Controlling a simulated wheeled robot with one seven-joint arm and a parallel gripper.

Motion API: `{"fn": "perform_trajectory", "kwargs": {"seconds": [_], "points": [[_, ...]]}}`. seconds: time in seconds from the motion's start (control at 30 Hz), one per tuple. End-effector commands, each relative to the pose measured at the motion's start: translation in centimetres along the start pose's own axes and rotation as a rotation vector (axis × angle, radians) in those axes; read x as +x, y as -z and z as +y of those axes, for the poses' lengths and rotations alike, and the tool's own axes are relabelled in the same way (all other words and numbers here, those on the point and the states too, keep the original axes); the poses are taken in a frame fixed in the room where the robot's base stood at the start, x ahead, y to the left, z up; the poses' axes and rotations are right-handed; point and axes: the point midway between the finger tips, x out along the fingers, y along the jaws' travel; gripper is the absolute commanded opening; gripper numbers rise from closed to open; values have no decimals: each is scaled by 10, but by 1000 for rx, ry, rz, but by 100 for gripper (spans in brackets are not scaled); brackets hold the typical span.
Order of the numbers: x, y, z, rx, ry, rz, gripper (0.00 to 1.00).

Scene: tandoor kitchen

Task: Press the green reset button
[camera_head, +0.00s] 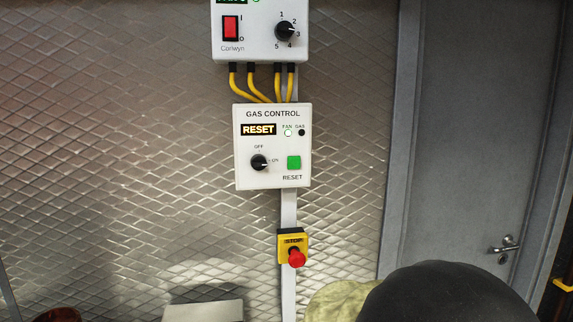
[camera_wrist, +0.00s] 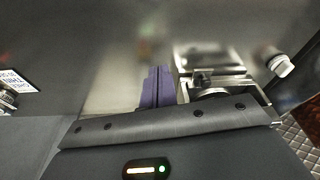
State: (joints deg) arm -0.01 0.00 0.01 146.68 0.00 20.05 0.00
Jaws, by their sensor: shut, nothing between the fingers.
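The box's display (camera_head: 258,129) reads RESET. The fan lamp (camera_head: 288,133) is lit and the gas lamp (camera_head: 302,132) is dark. A black knob (camera_head: 259,162) points right, towards ON. In the wrist view my gripper (camera_wrist: 158,86) shows purple fingers shut together, with nothing between them. The gripper is not seen in the head view, and the button is not seen in the wrist view, so their distance cannot be told.
Above is another white box (camera_head: 258,45) with a red switch and a knob, joined by yellow cables. Below the gas box is a red stop button (camera_head: 296,257) on a yellow housing. A grey door (camera_head: 470,130) stands right. A dark rounded shape covers the lower right.

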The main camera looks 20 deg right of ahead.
Motion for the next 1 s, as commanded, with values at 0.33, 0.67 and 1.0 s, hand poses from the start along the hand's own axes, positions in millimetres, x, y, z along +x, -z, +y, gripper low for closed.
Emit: {"fn": "perform_trajectory", "kwargs": {"seconds": [0.33,0.67,1.0], "points": [[-27,21,9,112,13,27,0],[-159,110,50,630,146,169,0],[-324,192,91,1035,387,364,0]]}}
